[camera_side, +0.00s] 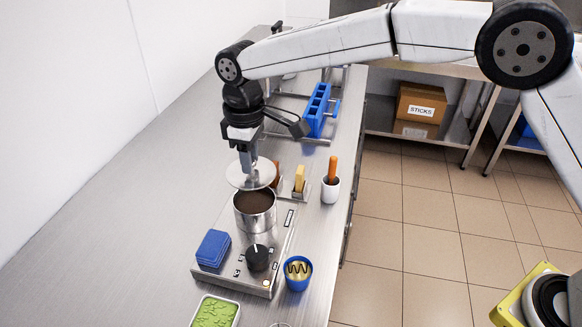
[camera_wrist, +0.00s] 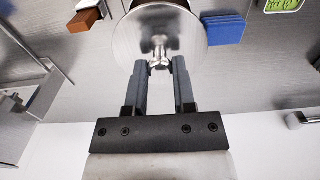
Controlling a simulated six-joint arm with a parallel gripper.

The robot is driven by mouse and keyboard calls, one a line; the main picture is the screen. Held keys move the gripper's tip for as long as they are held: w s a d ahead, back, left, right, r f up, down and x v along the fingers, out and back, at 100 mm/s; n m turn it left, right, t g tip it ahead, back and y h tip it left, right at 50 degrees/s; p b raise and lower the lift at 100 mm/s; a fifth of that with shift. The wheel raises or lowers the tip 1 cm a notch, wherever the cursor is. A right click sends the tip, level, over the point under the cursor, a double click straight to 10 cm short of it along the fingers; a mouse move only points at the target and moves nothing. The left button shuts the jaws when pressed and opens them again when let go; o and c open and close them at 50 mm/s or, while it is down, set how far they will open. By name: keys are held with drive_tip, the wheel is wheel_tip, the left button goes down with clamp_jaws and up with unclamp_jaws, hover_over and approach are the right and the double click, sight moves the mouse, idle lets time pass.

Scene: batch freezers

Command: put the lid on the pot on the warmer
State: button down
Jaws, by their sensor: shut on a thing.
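My gripper (camera_side: 249,166) is shut on the knob of the round metal lid (camera_side: 239,177). In the wrist view the lid (camera_wrist: 128,42) shows as a shiny disc with its knob between the fingertips (camera_wrist: 158,65). The metal pot (camera_side: 257,221) stands on the steel warmer (camera_side: 232,276) and holds a dark brown content. The lid is held in the air near the pot's far side, apart from the rim as far as I can tell. In the wrist view the lid covers most of the pot.
A blue block (camera_side: 213,247) and a black dial (camera_side: 257,257) are on the warmer's near part. A blue cup (camera_side: 297,273) stands to its right, and a green-filled tray (camera_side: 214,312) in front. A white cup with an orange handle (camera_side: 330,188) and a blue rack (camera_side: 317,110) stand behind.

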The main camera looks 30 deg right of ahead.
sight(252, 182)
drive_tip(key=shift+f, duration=0.2)
drive_tip(key=shift+f, duration=2.8)
drive_tip(key=shift+f, duration=0.35)
idle(0.4)
unclamp_jaws()
drive_tip(key=shift+r, duration=0.15)
idle(0.4)
drive_tip(key=shift+r, duration=3.35)
